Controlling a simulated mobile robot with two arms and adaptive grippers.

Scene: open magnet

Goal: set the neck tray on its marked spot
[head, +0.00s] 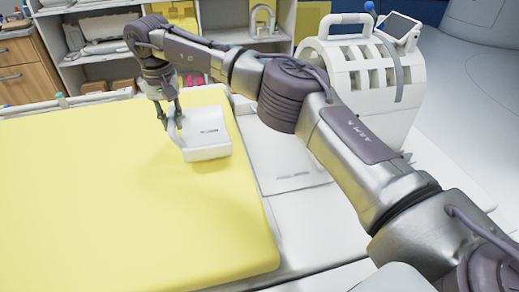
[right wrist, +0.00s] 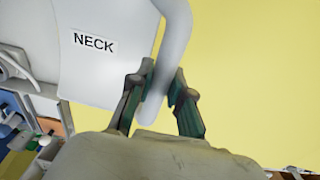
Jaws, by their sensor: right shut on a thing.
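The neck tray (head: 208,140) is a white, curved piece at the right edge of the yellow pad in the head view. In the right wrist view the neck tray (right wrist: 92,62) shows its "NECK" label and a thick pale handle. My right gripper (head: 171,115) is shut on that handle; its fingers also show around it in the right wrist view (right wrist: 158,88). I cannot tell whether the tray touches the pad. A flat white panel (head: 285,165) with small unreadable print lies right of the pad; I cannot tell whether it is the marked spot. My left gripper is out of view.
The yellow pad (head: 120,220) is bare over most of its area. A large white ribbed coil-like frame (head: 365,85) with a handle stands right of the panel. Open shelves (head: 95,70) with white parts stand behind, and a wooden drawer unit (head: 22,70) at far left.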

